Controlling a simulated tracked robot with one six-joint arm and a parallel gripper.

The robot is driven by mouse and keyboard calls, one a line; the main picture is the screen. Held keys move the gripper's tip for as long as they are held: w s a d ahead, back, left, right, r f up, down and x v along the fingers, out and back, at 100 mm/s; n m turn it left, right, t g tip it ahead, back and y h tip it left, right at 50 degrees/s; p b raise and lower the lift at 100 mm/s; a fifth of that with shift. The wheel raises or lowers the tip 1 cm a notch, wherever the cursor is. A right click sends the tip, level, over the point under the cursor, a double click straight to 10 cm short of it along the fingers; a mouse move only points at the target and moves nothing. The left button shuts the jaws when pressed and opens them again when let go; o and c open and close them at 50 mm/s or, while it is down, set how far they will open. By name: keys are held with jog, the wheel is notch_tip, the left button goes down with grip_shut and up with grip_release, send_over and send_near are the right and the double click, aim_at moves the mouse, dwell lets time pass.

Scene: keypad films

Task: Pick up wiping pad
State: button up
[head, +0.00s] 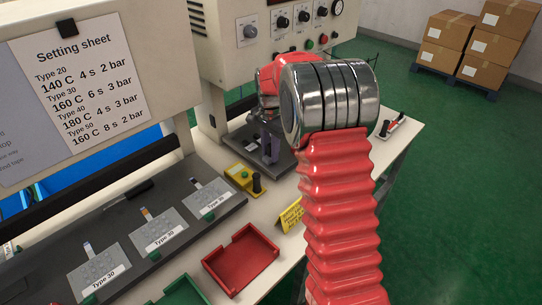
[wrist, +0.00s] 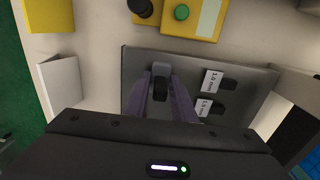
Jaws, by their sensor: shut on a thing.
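In the wrist view my gripper (wrist: 161,76) has its two purple-grey fingers closed on a small dark block with a grey end (wrist: 160,86). The block is over the left part of a dark grey plate (wrist: 135,62); I cannot tell if it touches the plate. The block is the only thing between the fingers, and I cannot tell for sure that it is the wiping pad. In the head view my gripper (head: 268,146) points down over the same dark plate (head: 285,163), partly hidden by my red and chrome arm.
A yellow box with a green button (head: 238,174) and a yellow sign (head: 291,215) stand close by. A red tray (head: 240,258) is nearer. A white holder (head: 398,128) is at the bench's right; the machine panel (head: 270,50) rises behind.

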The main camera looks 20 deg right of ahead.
jog(key=c, duration=0.4)
jog(key=shift+c, duration=0.2)
notch_tip(320, 180, up, 10)
jog(key=shift+r, duration=0.1)
dwell(0.3)
dwell(0.4)
